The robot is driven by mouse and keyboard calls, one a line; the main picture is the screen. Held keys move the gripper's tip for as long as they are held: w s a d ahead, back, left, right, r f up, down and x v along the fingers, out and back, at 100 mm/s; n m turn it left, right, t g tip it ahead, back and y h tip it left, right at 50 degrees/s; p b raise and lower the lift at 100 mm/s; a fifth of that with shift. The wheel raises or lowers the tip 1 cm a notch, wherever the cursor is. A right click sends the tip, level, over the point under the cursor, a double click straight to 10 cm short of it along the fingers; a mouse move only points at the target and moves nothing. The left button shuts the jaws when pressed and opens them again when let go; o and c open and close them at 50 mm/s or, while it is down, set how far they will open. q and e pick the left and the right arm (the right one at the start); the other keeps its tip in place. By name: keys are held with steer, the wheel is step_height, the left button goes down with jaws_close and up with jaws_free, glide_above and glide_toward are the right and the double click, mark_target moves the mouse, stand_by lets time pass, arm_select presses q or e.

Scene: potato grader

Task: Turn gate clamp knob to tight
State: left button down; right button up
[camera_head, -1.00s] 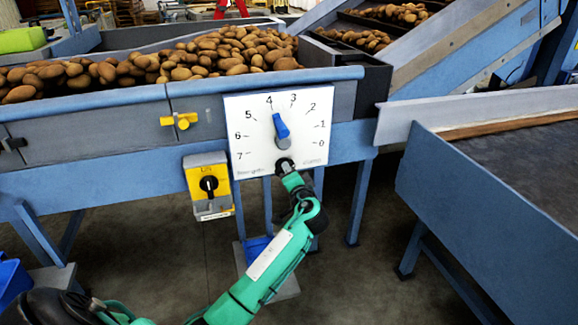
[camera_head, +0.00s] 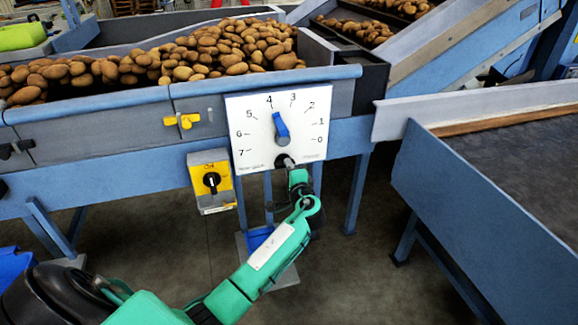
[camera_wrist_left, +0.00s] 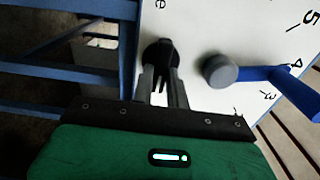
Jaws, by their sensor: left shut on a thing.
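The black gate clamp knob (camera_head: 281,160) sits at the bottom of the white dial panel (camera_head: 305,148). It also shows in the left wrist view (camera_wrist_left: 158,52). My left gripper (camera_head: 289,163) reaches it from below, and its grey fingers (camera_wrist_left: 161,80) are shut on the knob's black grip. The fingers hide part of the knob, and the lettering beside it is too small to read surely. My right gripper is not in view.
A yellow switch box (camera_head: 211,183) with a black rotary knob hangs left of the panel. A yellow latch (camera_head: 184,121) is above it. Potatoes (camera_head: 210,52) fill the trough behind. A blue-sided conveyor (camera_head: 480,195) stands at the right, with open floor before it.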

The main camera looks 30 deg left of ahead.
arm_select(q)
steer(key=shift+f, duration=0.1)
stand_by(0.3)
steer(key=c, duration=1.4)
jaws_free()
steer(key=v, duration=1.4)
steer(key=shift+a, duration=0.1)
